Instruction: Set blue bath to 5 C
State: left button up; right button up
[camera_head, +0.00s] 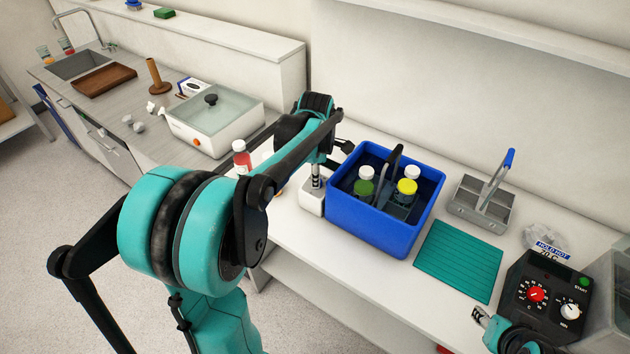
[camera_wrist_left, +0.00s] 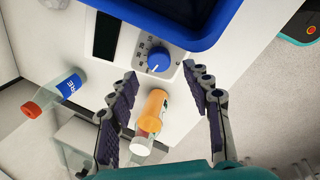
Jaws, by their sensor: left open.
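The blue bath (camera_head: 372,231) stands on the white bench and holds a carrier with several capped bottles. In the left wrist view the blue bath's rim (camera_wrist_left: 176,38) is at the top, with a blue dial knob (camera_wrist_left: 158,60) on a white panel below it. The dial's setting is too small to read. My left gripper (camera_wrist_left: 160,72) is open and empty, its fingers on either side of the knob and apart from it. In the head view my left arm hides most of this area. My right gripper (camera_head: 480,316) is low at the right, far from the knob.
In the left wrist view an orange bottle (camera_wrist_left: 153,106) shows between my fingers, and a red-capped bottle (camera_wrist_left: 54,95) lies left. A teal mat (camera_head: 458,261), grey carrier (camera_head: 486,207) and black hot unit (camera_head: 549,290) are right of the bath. A white lidded bath (camera_head: 215,130) stands left.

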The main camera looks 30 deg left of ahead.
pick_arm(q)
jog(key=b+x, duration=0.1)
jog(key=x, duration=0.3)
jog(key=shift+f, duration=0.15)
jog(key=shift+w, duration=0.1)
grip_shut()
